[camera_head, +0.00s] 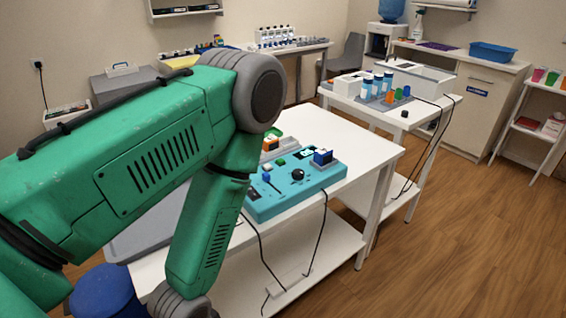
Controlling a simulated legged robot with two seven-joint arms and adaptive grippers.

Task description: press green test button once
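A teal test box (297,201) sits on a white table in the middle of the view. A small green button (281,162) shows on its top. A black knob (298,174), a blue-tipped lever (266,177) and a blue block-like part (323,157) are near it. Another green part is at the box's back edge, and I cannot tell what it is. My green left arm comes in from the left, bends at a grey elbow and reaches down in front of the box's left side. Its gripper is below the picture. My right gripper is not in view.
The white table (362,150) has bare room right of the box. Black cables hang from its front edge. A second white table (425,113) behind holds bottles and a white bin (430,80). A blue stool (103,292) stands at bottom left. Wooden floor (470,240) is clear at right.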

